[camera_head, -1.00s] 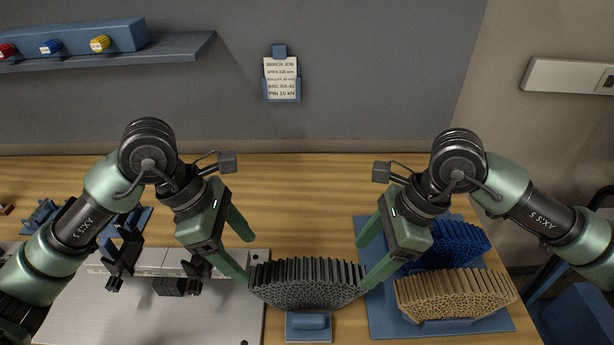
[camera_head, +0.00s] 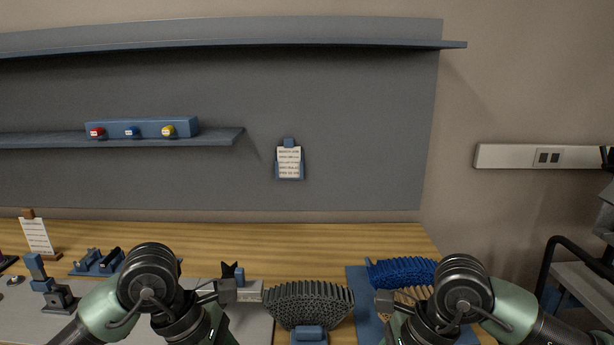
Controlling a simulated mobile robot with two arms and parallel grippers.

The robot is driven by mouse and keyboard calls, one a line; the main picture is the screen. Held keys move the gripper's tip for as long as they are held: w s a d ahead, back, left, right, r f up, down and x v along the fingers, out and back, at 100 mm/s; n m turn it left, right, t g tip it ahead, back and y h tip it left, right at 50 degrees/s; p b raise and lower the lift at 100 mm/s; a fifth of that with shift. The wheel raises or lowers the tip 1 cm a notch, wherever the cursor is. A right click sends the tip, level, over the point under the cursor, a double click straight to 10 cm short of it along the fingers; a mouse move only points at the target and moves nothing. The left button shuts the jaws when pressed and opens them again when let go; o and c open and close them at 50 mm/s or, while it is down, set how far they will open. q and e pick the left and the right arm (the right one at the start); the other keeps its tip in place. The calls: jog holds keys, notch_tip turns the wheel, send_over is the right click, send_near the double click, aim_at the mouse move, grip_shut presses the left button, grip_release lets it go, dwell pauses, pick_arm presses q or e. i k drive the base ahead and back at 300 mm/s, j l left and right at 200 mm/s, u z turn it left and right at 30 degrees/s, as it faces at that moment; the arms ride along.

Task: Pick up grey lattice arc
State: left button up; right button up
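The grey lattice arc (camera_head: 308,302) stands with its wide fanned edge up at the front of the bench. A small blue block (camera_head: 309,334) shows just in front of its lower edge. My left gripper (camera_head: 212,335) is left of the arc and my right gripper (camera_head: 412,332) is right of it, both at the bottom edge of the picture. Their fingers are cut off or hidden, so I cannot see whether they are open. I see no contact with the arc.
A blue lattice arc (camera_head: 402,271) and a partly hidden tan lattice arc (camera_head: 416,295) sit on a blue mat (camera_head: 361,289) at the right. A metal plate (camera_head: 259,329) lies at left. A shelf (camera_head: 215,138) and a note (camera_head: 289,162) are on the back panel.

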aim_at(311, 303)
jog(key=k, duration=1.05)
